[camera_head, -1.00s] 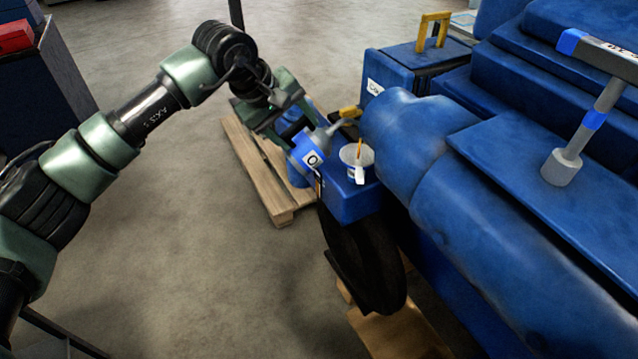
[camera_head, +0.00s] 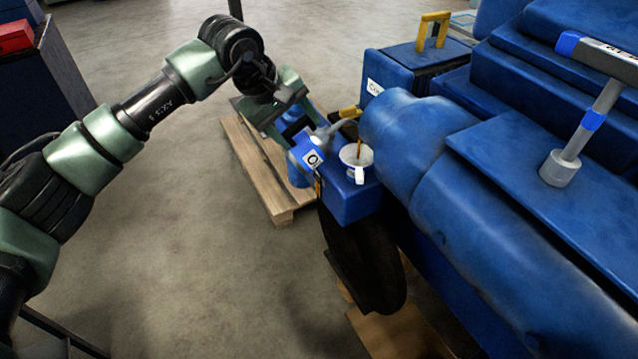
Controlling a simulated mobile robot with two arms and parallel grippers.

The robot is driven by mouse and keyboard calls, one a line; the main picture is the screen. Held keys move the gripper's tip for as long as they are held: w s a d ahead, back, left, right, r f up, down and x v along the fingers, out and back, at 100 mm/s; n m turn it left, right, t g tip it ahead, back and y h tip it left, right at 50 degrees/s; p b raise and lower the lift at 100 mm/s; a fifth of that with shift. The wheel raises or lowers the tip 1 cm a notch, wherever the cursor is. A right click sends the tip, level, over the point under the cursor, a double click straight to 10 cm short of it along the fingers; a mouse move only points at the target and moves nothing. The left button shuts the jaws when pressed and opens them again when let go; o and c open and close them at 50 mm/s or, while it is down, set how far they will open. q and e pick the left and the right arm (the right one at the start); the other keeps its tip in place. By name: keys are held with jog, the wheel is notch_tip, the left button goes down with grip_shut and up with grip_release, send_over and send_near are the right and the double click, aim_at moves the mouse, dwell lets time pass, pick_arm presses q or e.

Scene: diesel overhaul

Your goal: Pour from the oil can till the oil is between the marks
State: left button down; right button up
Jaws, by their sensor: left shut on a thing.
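The oil can (camera_head: 302,150) is blue with a white label and a pale spout with a yellow tip. My left gripper (camera_head: 291,127) is shut on it and holds it tilted, the spout toward the engine. A small white cup (camera_head: 349,154) stands on a blue ledge (camera_head: 352,204) just right of the can. A thin orange-brown stick rises from the cup, and a white tag hangs at its front. The marks and the oil level are too small to read. I cannot tell whether oil is flowing. My right gripper is out of view.
The blue engine (camera_head: 455,195) fills the right side, with a grey T-shaped part with blue bands (camera_head: 585,125) on top. A blue box with a yellow handle (camera_head: 410,70) stands behind. A wooden pallet (camera_head: 262,175) lies on the floor under the can.

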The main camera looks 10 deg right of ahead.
pick_arm(q)
jog(key=shift+r, duration=0.15)
jog(key=shift+d, duration=0.15)
jog(key=shift+w+r, duration=0.1)
dwell(1.0)
jog(key=shift+r+y+p, duration=0.15)
jog(key=shift+y+p, duration=0.15)
jog(key=shift+d, duration=0.15)
dwell(0.7)
